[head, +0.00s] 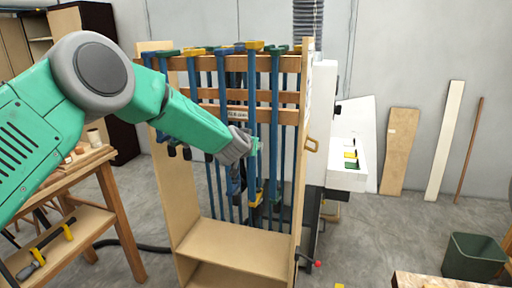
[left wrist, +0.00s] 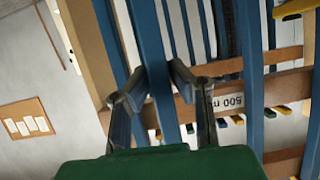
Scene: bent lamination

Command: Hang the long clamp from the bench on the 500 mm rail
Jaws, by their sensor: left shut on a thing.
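My left gripper (head: 252,145) is at the front of the wooden clamp rack, its fingers on either side of a long blue clamp bar (head: 252,88). In the left wrist view, my left gripper (left wrist: 157,85) is shut on this blue bar (left wrist: 150,35). The held clamp appears to be the one with the yellow top (head: 254,46); it stands upright at the rack's front. The rail with the 500 mm label (left wrist: 228,101) crosses behind the bar. I cannot tell whether the clamp's top rests on a rail. My right gripper is not in view.
Several other blue-bar clamps with green, yellow and blue ends hang close by in the rack (head: 165,190). A wooden bench (head: 100,160) stands at left, with a clamp (head: 45,250) on its lower shelf. A green bin (head: 473,255) is at right. Floor right of the rack is mostly clear.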

